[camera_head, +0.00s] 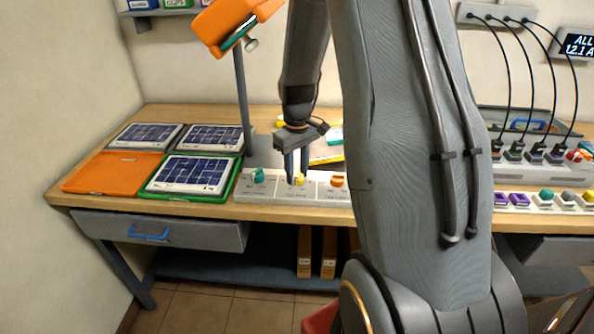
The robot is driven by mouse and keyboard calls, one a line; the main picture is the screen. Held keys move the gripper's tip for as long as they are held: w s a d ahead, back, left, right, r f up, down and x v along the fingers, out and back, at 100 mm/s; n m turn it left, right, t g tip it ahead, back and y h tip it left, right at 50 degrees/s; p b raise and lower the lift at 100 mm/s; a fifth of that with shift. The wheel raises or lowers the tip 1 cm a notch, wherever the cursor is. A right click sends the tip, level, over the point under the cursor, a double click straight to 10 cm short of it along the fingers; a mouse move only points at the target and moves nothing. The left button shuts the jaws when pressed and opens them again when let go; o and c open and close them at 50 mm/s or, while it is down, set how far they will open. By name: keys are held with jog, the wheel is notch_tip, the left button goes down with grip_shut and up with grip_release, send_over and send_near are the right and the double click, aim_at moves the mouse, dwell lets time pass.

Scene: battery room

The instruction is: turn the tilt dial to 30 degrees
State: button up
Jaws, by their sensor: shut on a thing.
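A pale control panel (247,188) lies along the front edge of the wooden bench. It carries a teal dial (258,175), a yellow dial (300,180) and an orange dial (337,181). My gripper (297,178) points straight down over the panel's middle section, with its dark fingers shut on the yellow dial. The fingers partly hide the dial. The panel's print is too small to read, so I cannot tell the dial's angle or which dial is marked tilt.
An orange tilted head (232,22) sits on a dark post behind the panel. Left are dark solar panels, one in a green tray (146,193), and an orange tray (100,178). Chargers with cables (540,165) stand right. My arm hides the bench's middle.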

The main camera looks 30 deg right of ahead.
aim_at(297, 172)
jog(key=m, duration=0.4)
jog(key=shift+m, duration=0.3)
jog(key=m, duration=0.4)
jog(key=shift+m, duration=0.3)
jog(key=m, duration=0.4)
jog(key=shift+m, duration=0.3)
jog(key=shift+r+m, duration=0.1)
jog(key=shift+m, duration=2)
jog(key=shift+w, duration=0.1)
jog(key=o, duration=1)
jog(key=shift+o, duration=0.2)
jog(key=shift+r, duration=0.1)
notch_tip(297, 172, up, 8)
jog(key=shift+f+b, duration=0.2)
jog(key=shift+b, duration=0.6)
